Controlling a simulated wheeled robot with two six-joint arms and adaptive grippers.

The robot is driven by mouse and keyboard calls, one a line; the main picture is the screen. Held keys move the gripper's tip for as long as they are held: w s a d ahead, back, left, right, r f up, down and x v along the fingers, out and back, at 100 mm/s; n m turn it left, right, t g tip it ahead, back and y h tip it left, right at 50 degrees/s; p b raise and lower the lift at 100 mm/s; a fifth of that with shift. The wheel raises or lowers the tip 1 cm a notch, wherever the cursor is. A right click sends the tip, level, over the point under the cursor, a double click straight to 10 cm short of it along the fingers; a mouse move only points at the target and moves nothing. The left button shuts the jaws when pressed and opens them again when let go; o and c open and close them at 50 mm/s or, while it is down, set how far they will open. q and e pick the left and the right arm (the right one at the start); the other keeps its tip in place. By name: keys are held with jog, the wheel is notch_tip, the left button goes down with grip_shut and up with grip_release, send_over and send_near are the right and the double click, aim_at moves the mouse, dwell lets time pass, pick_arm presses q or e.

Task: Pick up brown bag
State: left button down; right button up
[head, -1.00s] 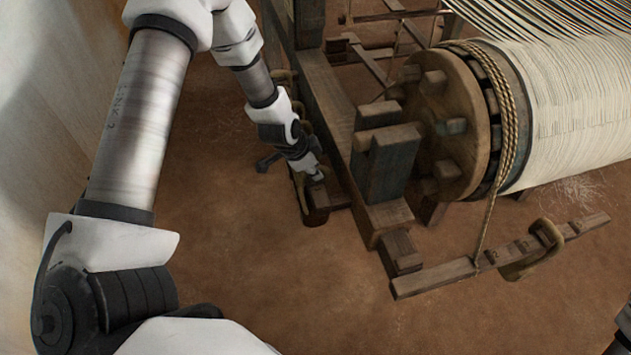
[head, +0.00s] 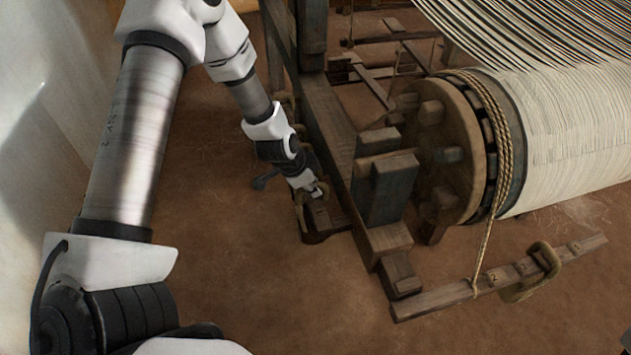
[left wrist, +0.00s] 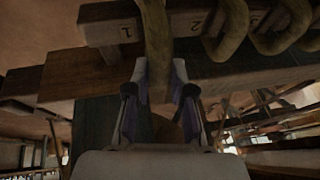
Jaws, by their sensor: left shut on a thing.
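My left gripper (head: 319,193) is low beside the loom's lower left beam in the head view. In the left wrist view the gripper (left wrist: 160,80) is shut on a brown, curved, strap-like part of the brown bag (left wrist: 155,32). The bag's part runs up from between the fingers across a wooden bar (left wrist: 112,28) marked 1. The rest of the bag is hidden by the fingers. In the head view it is too small to make out clearly. My right gripper is not in view.
Other brown loops (left wrist: 228,28) hang on the bar to the right. The loom's beam (head: 330,112) and blocks (head: 394,185) stand close to the gripper's right. A second bar (head: 450,298) with a brown loop (head: 535,275) hangs from a rope. The earthen floor (head: 235,240) in front is clear.

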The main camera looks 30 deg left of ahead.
pick_arm(q)
jog(key=s+a+r+p, duration=0.1)
jog(key=s+p, duration=0.6)
jog(key=s, duration=0.7)
jog(key=shift+s+a+r, duration=0.25)
jog(key=shift+s+a, duration=0.05)
jog(key=shift+a, duration=0.6)
